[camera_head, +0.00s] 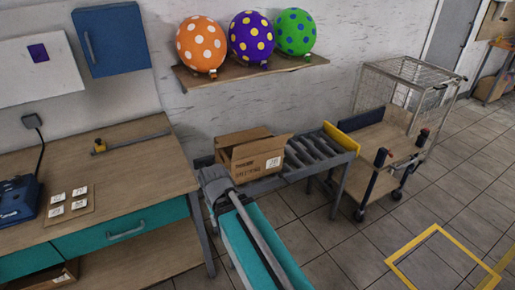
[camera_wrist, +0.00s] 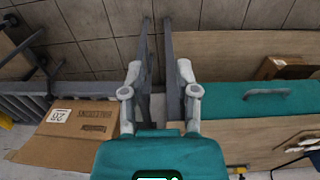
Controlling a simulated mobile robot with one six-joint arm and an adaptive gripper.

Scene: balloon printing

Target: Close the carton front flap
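The brown carton (camera_head: 248,170) sits on the roller conveyor, with printing and a white label on the side facing the head camera. Raised flaps (camera_head: 240,136) show along its top, so its top looks at least partly open. In the wrist view the carton (camera_wrist: 45,152) lies left of my gripper (camera_wrist: 158,68), with its printed panel upside down. I cannot tell how far the front flap is folded. My gripper's two grey fingers are apart with nothing held between them. They are beside the carton and do not appear to touch it.
A workbench (camera_head: 100,170) with teal drawers stands left of the carton. The roller conveyor (camera_head: 312,155) runs right towards a wire-sided cart (camera_head: 375,140). A wall shelf (camera_head: 255,72) with three dotted balloons is above.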

